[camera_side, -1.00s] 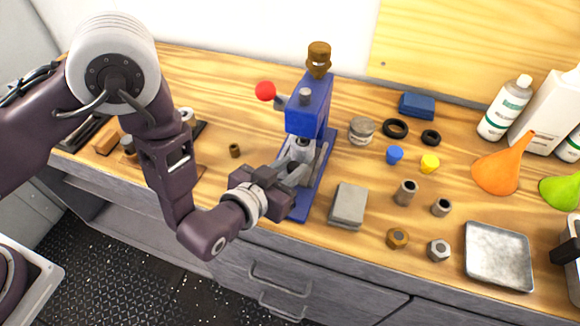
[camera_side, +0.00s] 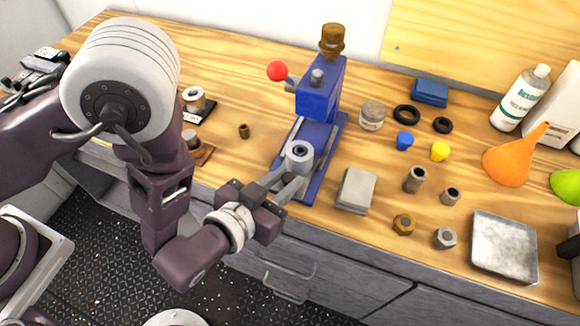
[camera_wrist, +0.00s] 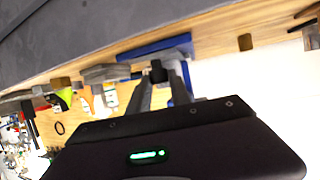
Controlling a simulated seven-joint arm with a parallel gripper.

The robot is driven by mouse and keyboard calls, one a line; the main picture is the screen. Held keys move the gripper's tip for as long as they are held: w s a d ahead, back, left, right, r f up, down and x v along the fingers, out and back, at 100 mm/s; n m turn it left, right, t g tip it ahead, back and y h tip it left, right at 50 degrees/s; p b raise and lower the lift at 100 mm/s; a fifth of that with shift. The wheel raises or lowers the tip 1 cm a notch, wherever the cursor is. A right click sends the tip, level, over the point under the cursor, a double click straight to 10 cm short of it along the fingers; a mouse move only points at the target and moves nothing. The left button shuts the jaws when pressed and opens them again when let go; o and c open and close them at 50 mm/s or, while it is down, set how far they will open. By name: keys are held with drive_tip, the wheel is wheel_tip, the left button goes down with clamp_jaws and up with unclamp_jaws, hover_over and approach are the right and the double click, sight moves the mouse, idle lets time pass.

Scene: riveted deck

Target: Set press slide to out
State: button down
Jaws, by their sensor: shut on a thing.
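The blue press (camera_side: 318,92) stands on the bench on a long blue base (camera_side: 330,140), with a red-knobbed lever (camera_side: 277,70) at its upper left. The press slide (camera_side: 299,154), carrying a grey round socket with a dark hole, sits forward of the press head, toward the bench's front edge. My gripper (camera_side: 288,186) is at the front end of the slide, shut on it. In the wrist view, my fingers (camera_wrist: 163,85) close around a small dark handle (camera_wrist: 157,70) in front of the blue base. The exact finger contact is small in the side view.
A grey block (camera_side: 356,190) lies close right of the base. Several bushings and nuts stand farther right, near a metal tray (camera_side: 503,246). A small brown bushing (camera_side: 244,131) stands left of the press. The bench's front edge runs below my gripper.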

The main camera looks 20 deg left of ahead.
drive_tip(key=shift+s+d, duration=0.1)
drive_tip(key=shift+s, duration=0.1)
drive_tip(key=c, duration=1.2)
unclamp_jaws()
drive_tip(key=shift+o, duration=0.2)
drive_tip(key=v, duration=0.7)
